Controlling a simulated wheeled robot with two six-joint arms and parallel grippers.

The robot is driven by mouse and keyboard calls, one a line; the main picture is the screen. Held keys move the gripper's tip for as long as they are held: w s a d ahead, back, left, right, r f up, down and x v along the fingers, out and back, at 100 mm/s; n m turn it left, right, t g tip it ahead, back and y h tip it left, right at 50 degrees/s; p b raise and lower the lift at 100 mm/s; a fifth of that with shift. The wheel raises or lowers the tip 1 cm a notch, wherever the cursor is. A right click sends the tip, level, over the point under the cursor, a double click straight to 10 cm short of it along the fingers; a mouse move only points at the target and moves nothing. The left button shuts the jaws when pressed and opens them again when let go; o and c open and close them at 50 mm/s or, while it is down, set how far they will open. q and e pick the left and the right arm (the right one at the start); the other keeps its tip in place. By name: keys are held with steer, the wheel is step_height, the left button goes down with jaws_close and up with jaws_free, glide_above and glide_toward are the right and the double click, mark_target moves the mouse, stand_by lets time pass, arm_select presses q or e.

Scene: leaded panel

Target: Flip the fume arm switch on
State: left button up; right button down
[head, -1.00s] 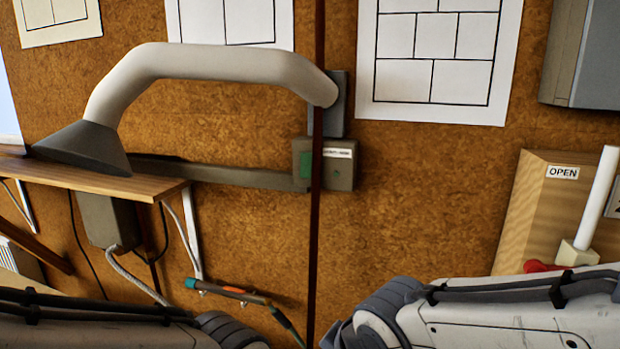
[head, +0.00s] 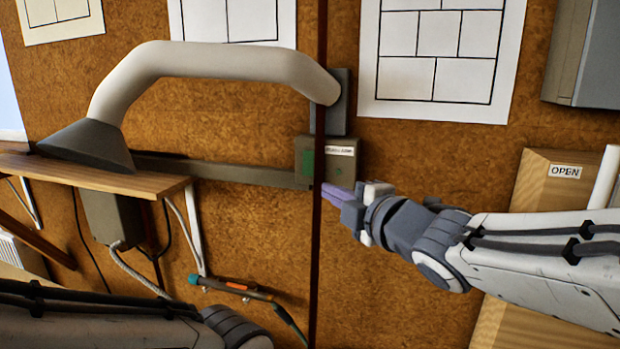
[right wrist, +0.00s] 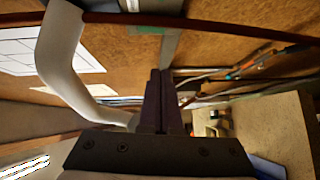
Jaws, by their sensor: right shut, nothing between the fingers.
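The grey-green switch box (head: 340,163) is on the cork wall below the fume arm's wall mount. It has a green patch on its left part and a white label on its right. A dark upright strip crosses in front of it. The pale fume arm (head: 205,62) curves left from its mount to a dark hood. My right gripper (head: 332,191) is shut and empty, its purple fingertips at the box's lower edge; I cannot tell if they touch it. The shut fingers also show in the right wrist view (right wrist: 160,85). My left gripper is out of view.
A wooden shelf (head: 150,184) stands under the hood at left. A tool with a teal end (head: 230,286) hangs on the wall below.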

steer(key=shift+w+a+f+b, duration=0.55)
steer(key=shift+w+b, duration=0.45)
steer(key=shift+b, duration=1.25)
glide_toward(303, 172)
steer(key=a, duration=0.3)
steer(key=w+p, duration=0.2)
steer(key=w, duration=0.2)
steer(key=shift+w+d+f+p, duration=0.2)
steer(key=shift+w+p, duration=0.1)
steer(key=shift+w, duration=0.25)
